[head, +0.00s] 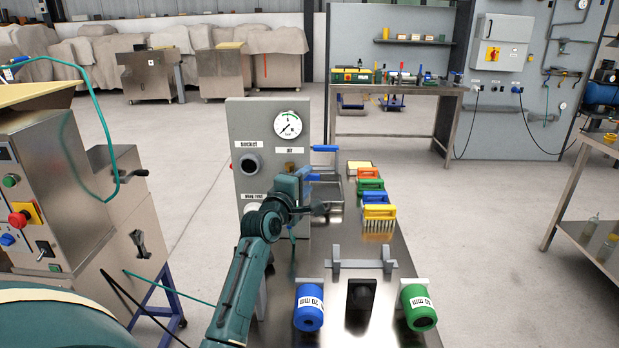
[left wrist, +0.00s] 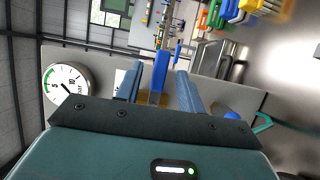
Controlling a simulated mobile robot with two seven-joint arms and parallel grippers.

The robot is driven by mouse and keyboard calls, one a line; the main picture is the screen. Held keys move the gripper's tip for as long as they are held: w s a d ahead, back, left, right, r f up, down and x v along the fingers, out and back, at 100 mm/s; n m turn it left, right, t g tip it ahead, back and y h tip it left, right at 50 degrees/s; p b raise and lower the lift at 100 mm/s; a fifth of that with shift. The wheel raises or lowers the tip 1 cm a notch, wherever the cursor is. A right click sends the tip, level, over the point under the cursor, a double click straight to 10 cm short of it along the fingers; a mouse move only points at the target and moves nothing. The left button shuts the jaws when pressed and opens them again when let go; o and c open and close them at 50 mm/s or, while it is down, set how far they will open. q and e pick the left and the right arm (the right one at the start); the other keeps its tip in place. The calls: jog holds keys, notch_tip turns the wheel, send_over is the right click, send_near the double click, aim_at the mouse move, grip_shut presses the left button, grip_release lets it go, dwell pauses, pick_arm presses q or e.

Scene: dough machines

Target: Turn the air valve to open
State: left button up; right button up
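A grey panel (head: 235,122) stands on the steel bench. It carries a round gauge (head: 288,124), a plate marked "air" (head: 290,150) and a socket (head: 250,164). The air valve's blue lever (head: 325,148) points right from the panel, near the air plate. My left gripper (head: 304,172) is in front of the panel, below the lever in the picture. In the left wrist view its two fingers are apart, with the blue lever (left wrist: 160,72) between them and a gap on each side. The gauge (left wrist: 66,84) is beside them. My right gripper is not in view.
Brushes with orange, green, blue and yellow backs (head: 379,211) stand on the bench right of the panel. A blue cylinder (head: 309,308) and a green one (head: 418,307) are near the front. A steel machine (head: 85,190) is at left. Open floor lies right of the bench.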

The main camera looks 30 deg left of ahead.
pick_arm(q)
jog(key=shift+w+a, duration=0.15)
jog(key=shift+w, duration=0.6)
jog(key=shift+w+a, duration=0.1)
jog(key=shift+w, duration=0.6)
grip_shut()
